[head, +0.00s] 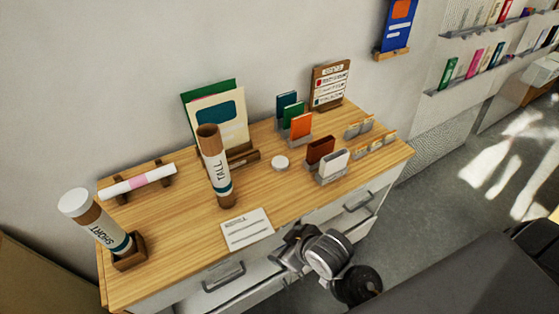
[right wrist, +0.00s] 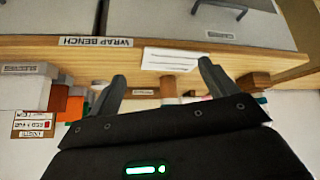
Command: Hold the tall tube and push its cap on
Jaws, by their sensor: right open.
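The tall tube (head: 216,172), white with brown ends and a dark band, stands upright on the wooden bench, its top open and uncapped. A round white cap (head: 280,163) lies flat on the bench to its right. My right gripper (head: 291,243) is low at the bench's front edge, in front of the tube and apart from both things. The right wrist view shows its two fingers (right wrist: 162,85) spread with nothing held. A brown and white cylinder, seemingly the tube's lower part (right wrist: 168,87), shows upside down beyond them. My left gripper is not in view.
A printed card (head: 247,229) lies near the front edge. Small holders with coloured cards (head: 301,126) stand right of the cap.

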